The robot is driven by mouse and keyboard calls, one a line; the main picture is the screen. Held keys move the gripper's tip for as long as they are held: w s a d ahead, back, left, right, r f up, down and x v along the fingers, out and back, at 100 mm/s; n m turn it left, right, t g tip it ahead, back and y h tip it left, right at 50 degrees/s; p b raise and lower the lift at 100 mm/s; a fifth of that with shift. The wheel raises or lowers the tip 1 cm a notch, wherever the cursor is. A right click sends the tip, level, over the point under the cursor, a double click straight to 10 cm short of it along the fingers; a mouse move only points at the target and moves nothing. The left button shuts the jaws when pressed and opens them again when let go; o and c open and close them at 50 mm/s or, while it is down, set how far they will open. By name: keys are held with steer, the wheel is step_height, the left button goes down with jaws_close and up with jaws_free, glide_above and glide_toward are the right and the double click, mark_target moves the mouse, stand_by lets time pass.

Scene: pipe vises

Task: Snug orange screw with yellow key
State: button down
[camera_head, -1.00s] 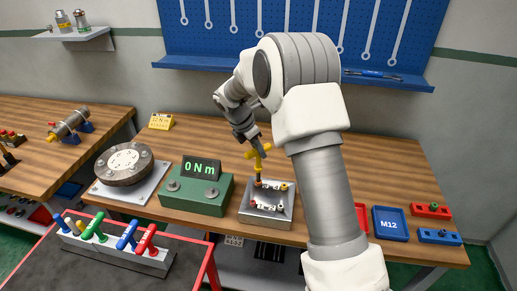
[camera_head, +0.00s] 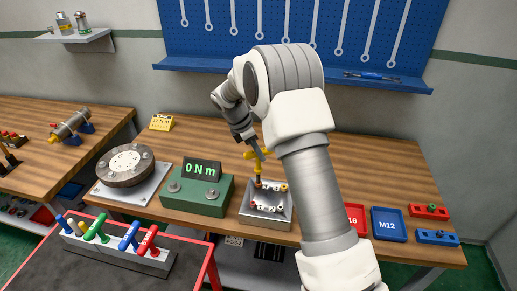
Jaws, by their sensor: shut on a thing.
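My gripper (camera_head: 258,153) is shut on the yellow key (camera_head: 263,166), a T-shaped tool held upright with its shaft pointing down. The key's lower end is over the left back part of the grey metal vise block (camera_head: 265,219). The orange screw (camera_head: 257,184) shows as a small spot directly under the key. I cannot tell whether the key is seated on it or just above it. Other small red and yellow screws also sit on the block.
A green torque tester (camera_head: 197,190) reading "0 Nm" stands left of the block. A rack with blue, green and red keys (camera_head: 117,241) is at the front left. A blue M12 tray (camera_head: 389,224) and a red tray (camera_head: 357,219) lie to the right.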

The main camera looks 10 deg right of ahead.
steer(key=m, duration=0.1)
steer(key=m+g, duration=0.1)
steer(key=shift+s+f+m+p, duration=0.1)
steer(key=shift+f+m+p, duration=0.2)
steer(key=shift+p, duration=0.1)
steer(key=shift+m+g, duration=0.3)
steer(key=m+g+p, duration=0.1)
steer(key=m, duration=0.2)
steer(key=shift+r+p, duration=0.1)
steer(key=shift+p, duration=0.2)
steer(key=m+g+y, duration=0.1)
steer(key=m, duration=0.2)
steer(key=shift+a, duration=0.1)
steer(key=shift+p, duration=0.3)
